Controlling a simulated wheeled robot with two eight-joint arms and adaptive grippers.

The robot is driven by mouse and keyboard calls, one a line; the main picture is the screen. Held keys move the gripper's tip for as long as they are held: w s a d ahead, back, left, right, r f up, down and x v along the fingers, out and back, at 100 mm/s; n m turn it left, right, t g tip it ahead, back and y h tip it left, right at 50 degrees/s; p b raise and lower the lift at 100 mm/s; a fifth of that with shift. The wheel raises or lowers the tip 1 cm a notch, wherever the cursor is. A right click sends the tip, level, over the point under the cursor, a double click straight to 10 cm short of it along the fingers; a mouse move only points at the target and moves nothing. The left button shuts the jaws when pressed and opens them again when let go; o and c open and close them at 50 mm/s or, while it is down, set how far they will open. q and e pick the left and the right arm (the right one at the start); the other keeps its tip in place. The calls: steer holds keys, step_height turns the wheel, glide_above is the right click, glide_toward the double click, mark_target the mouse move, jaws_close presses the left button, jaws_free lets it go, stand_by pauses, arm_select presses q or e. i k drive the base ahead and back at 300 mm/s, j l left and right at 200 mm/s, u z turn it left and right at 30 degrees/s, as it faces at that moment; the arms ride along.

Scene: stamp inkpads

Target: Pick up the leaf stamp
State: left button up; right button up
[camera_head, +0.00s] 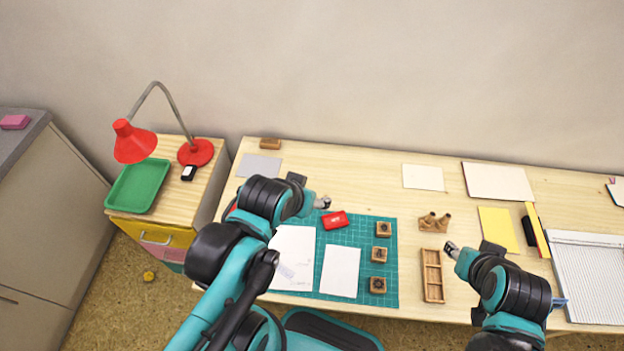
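Three small wooden stamp blocks stand in a column on the right part of the teal cutting mat (309,292): a far block (383,229), a middle block (379,254) and a near block (377,285). Each has a dark mark on top, too small to tell which is the leaf. My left gripper (323,202) is above the mat's far edge, left of the blocks and apart from them. My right gripper (452,249) is to the right of the blocks, beside the wooden tray. Both grippers are too small to show whether they are open or shut.
A red inkpad (335,220) lies on the mat between my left gripper and the blocks. White sheets (340,271) cover part of the mat. A compartmented wooden tray (432,275) and brown wooden pieces (434,222) lie right of the mat. A red lamp (135,142) stands far left.

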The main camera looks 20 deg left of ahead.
mark_target(384, 229)
steer(key=u, duration=0.4)
steer(key=k+u, duration=0.1)
steer(key=u, duration=0.65)
steer(key=k+u, duration=0.1)
steer(key=u, duration=0.3)
steer(key=l+z, duration=0.15)
steer(key=z, duration=1.35)
steer(key=i+l, duration=0.1)
steer(key=l, duration=0.15)
steer(key=i+l, duration=0.1)
steer(key=l, duration=0.15)
steer(key=z, duration=0.05)
